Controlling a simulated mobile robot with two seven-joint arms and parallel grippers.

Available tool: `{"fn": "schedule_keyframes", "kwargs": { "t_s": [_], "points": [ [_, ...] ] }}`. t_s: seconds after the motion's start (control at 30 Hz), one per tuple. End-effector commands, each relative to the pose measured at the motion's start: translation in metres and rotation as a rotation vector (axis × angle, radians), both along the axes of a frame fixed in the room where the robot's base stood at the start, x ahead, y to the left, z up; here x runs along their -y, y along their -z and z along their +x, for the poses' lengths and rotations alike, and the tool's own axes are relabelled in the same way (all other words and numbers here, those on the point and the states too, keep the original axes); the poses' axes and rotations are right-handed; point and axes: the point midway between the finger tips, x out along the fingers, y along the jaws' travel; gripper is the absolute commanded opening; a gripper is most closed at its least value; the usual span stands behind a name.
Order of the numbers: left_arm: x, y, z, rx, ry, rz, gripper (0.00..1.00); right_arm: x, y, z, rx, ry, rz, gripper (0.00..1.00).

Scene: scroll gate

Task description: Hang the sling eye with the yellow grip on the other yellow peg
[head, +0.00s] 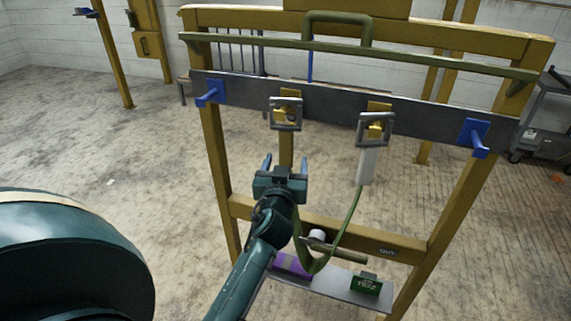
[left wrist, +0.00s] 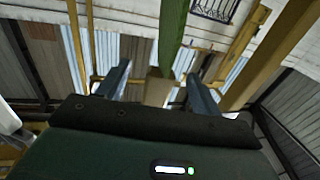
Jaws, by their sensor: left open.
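A sling with a green cord (head: 349,222) hangs in a loop in front of the rack. Its left square metal eye (head: 297,117) is around the left yellow peg (head: 289,94), with the yellow grip (head: 286,151) below it. Its right eye (head: 388,131) is around the right yellow peg (head: 377,106), above a white grip (head: 367,166). My left gripper (head: 285,161) is open and points up, just below the yellow grip, with one finger to either side. In the left wrist view the fingers (left wrist: 155,88) are apart; contact with the grip cannot be told. My right gripper is out of view.
The pegs sit on a grey board (head: 332,97) between yellow posts, with blue pegs (head: 209,95) (head: 478,147) at its ends. A green rail (head: 440,65) runs above. A lower shelf (head: 335,288) holds a purple item and a green box (head: 367,284).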

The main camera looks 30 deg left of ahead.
Motion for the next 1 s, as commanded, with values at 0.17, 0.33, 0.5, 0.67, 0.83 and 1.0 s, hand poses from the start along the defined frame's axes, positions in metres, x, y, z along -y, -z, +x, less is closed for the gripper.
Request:
{"fn": "schedule_keyframes", "kwargs": {
  "t_s": [0.17,0.33,0.5,0.67,0.83,1.0],
  "points": [
    [0.000,0.014,0.000,0.000,0.000,-0.001,0.65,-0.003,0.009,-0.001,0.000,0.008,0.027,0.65],
    [0.000,0.025,0.000,0.000,-0.001,-0.001,0.65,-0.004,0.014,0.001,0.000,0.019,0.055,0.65],
    [0.000,0.035,0.000,0.000,-0.001,-0.001,0.65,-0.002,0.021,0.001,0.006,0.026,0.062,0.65],
    [0.000,0.044,0.000,0.000,-0.001,-0.002,0.65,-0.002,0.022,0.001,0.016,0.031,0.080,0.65],
    [0.000,0.054,0.000,0.000,0.000,-0.003,0.65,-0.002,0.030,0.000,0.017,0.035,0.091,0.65],
    [0.001,0.065,0.000,0.001,0.000,-0.006,0.65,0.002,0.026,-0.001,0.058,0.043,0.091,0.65]
  ]
}}
